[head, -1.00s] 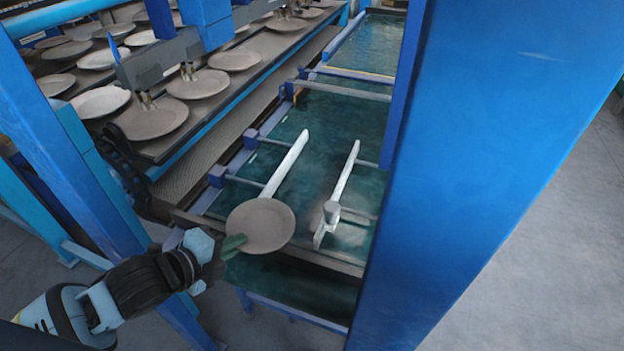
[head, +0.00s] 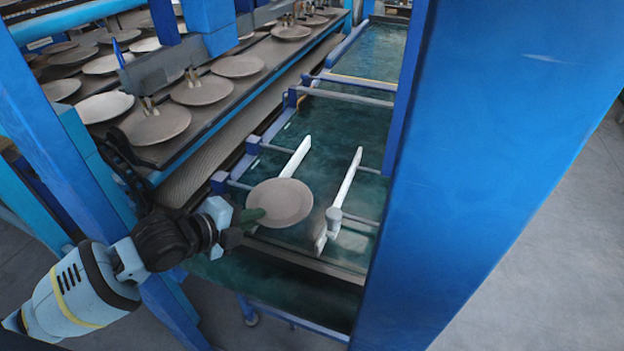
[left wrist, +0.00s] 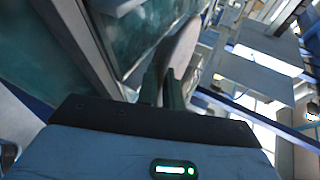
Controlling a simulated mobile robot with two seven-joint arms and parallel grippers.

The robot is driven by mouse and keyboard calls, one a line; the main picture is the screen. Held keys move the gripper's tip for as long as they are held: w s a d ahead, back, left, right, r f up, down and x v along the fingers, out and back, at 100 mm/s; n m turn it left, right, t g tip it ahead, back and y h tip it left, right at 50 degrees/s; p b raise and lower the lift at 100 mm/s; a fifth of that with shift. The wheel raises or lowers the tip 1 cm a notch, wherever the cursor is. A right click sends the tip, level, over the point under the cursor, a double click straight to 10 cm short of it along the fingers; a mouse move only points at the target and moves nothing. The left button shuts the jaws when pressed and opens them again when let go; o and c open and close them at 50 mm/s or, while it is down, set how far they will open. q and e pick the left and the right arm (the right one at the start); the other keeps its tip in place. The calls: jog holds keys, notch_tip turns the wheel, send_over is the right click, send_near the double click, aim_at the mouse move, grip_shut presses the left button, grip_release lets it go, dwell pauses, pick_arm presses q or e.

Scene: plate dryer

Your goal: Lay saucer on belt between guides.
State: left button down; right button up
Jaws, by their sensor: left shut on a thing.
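My left gripper (head: 246,217) is shut on the left edge of a grey-brown saucer (head: 283,203). In the left wrist view the saucer (left wrist: 180,48) shows nearly edge-on between the fingers (left wrist: 162,88). The saucer is over the near end of the green belt (head: 290,257). It covers the lower part of the left white guide (head: 297,157), and the right white guide (head: 346,192) is to its right. I cannot tell whether the saucer touches the belt or guide. My right gripper is not in view.
A blue post (head: 500,150) stands close at the right. Another blue post (head: 60,140) stands at the left. A dryer shelf (head: 190,125) with several plates runs along the belt's left side. Cross rods (head: 345,98) span the belt farther back.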

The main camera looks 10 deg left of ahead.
aim_at(291, 197)
pick_arm(q)
jog(key=w+d, duration=0.4)
jog(key=w, duration=0.1)
jog(key=w+d+f, duration=0.1)
jog(key=w+d, duration=0.1)
jog(key=w, duration=0.1)
jog(key=shift+w+d, duration=0.15)
jog(key=shift+f, duration=1.8)
jog(key=shift+f, duration=0.4)
jog(key=shift+f, duration=0.1)
jog(key=c, duration=1.5)
grip_release()
jog(key=shift+c, duration=0.2)
